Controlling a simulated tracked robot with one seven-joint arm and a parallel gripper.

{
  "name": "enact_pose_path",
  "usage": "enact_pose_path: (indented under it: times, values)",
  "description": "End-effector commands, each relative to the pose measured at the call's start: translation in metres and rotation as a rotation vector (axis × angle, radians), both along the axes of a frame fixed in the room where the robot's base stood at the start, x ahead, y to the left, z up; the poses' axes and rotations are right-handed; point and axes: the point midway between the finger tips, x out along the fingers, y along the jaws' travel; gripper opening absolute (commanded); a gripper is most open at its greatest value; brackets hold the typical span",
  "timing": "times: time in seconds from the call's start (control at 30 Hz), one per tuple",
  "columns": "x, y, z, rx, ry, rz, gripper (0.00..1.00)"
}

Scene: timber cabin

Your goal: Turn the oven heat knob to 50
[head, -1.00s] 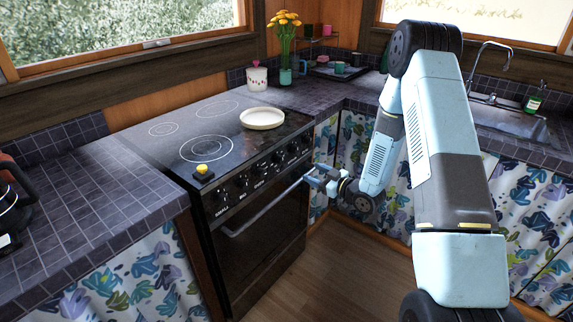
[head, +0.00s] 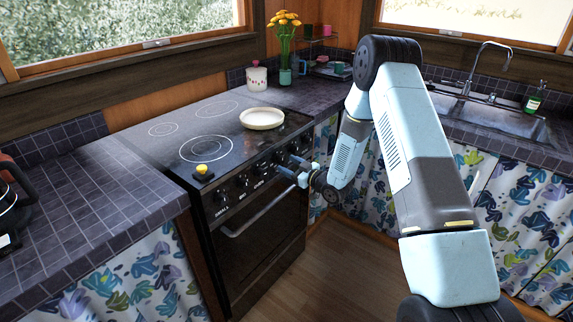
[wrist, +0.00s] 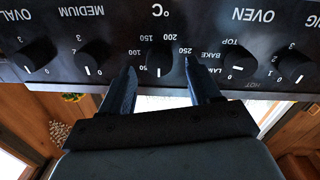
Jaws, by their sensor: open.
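The oven heat knob (wrist: 160,57) is a black dial marked °C on the black front panel of the stove (head: 255,240). In the wrist view, which shows the panel upside down, its white mark points down the picture. My gripper (wrist: 160,72) is open, with one finger at each side of this knob and a gap between. I cannot tell how far the fingertips are from the panel. In the head view my gripper (head: 287,165) is at the panel and hides part of the knob row.
Other knobs flank it: the medium-ring knob (wrist: 93,56) and the oven mode knob (wrist: 240,55). The oven door handle (head: 262,211) runs below the panel. A white pan (head: 262,118) and a small yellow-topped item (head: 203,171) sit on the stove top.

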Motion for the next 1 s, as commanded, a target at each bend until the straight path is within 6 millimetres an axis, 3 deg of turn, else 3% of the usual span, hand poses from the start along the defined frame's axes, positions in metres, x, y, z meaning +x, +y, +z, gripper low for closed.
enact_pose_path:
  times: [0.2, 0.57, 1.0]
  values:
    - [0.013, 0.015, 0.000, -0.001, -0.001, 0.000, 0.62]
    - [0.015, 0.018, 0.000, -0.001, 0.001, 0.000, 0.62]
    - [0.015, 0.018, 0.000, -0.001, 0.001, 0.000, 0.21]
